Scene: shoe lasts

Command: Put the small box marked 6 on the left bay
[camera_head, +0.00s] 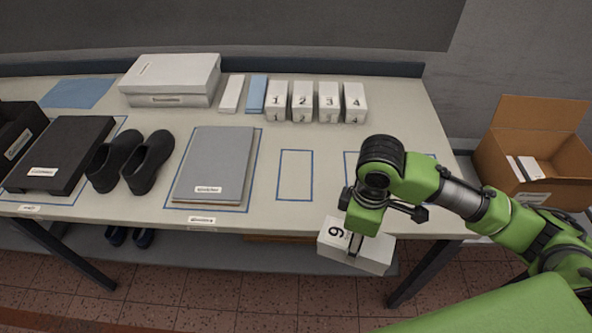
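A small white box (376,256) with one black digit, a 6 or a 9 as it is turned, is in front of the table's front edge, above the floor. My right gripper (356,243) comes down over it, with a dark finger against the box, and appears closed on it. The far finger is hidden. Blue outlines mark bays on the table: an empty narrow one (295,176) in the middle, and another (349,168) to its right, partly hidden by my arm. I cannot read which is named the left bay. My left gripper is not in view.
Small boxes marked 1 to 4 (303,102) stand in a row at the back of the table (425,115). A grey folder (214,160), black shoes (147,162) and a black case (62,150) fill the left. An open cardboard box (494,158) stands at the right.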

